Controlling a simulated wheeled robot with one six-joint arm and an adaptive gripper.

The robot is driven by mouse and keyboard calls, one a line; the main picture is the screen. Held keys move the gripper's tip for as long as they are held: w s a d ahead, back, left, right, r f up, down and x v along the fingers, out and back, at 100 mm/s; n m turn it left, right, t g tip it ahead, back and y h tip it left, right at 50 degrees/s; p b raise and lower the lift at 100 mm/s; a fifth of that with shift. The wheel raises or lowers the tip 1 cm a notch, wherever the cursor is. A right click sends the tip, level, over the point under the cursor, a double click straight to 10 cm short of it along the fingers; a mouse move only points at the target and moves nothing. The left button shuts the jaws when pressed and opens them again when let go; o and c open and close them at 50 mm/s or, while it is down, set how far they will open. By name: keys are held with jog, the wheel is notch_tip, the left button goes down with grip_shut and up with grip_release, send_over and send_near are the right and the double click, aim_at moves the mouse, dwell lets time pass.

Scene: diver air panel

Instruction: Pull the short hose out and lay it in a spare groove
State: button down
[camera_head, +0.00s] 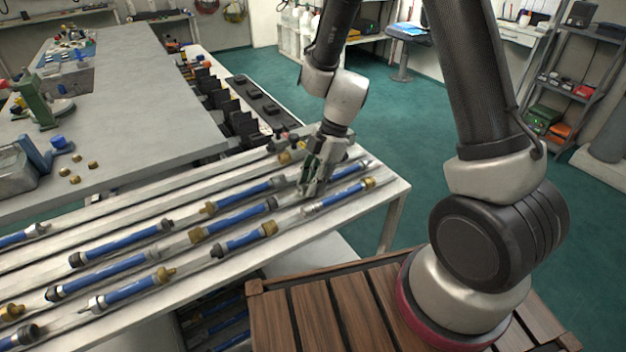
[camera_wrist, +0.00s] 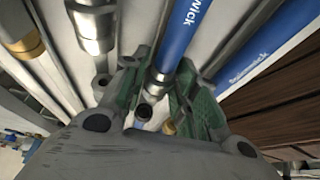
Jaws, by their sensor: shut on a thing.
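My gripper (camera_head: 313,188) is down over the right end of the grooved bench top. In the wrist view its green-padded fingers (camera_wrist: 162,100) are closed around the metal end of a blue hose (camera_wrist: 181,38). That hose runs out to the right of my gripper in the head view (camera_head: 350,171). Another blue hose (camera_head: 340,197) lies in front of it, with a brass fitting at its right end. It also shows in the wrist view (camera_wrist: 262,55). The held hose's far end and its contact with the groove are partly hidden.
Several blue hoses with metal or brass fittings lie in the grooved bench top (camera_head: 394,190), including a short one (camera_head: 244,240). Bare groove stretches show between them. A grey bench (camera_head: 130,125) stands behind, and a wooden deck (camera_head: 310,318) lies in front.

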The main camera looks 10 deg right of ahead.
jog(key=c, duration=1)
grip_release()
jog(key=shift+c, duration=0.2)
jog(key=v, duration=1.2)
jog(key=s+d+r+m+t+h, duration=0.4)
jog(key=s+d+r+m, duration=1.2)
jog(key=m, duration=0.5)
jog(key=shift+s+d+r+m+t, duration=0.35)
jog(key=shift+s+r+t, duration=0.2)
jog(key=shift+s+t, duration=0.5)
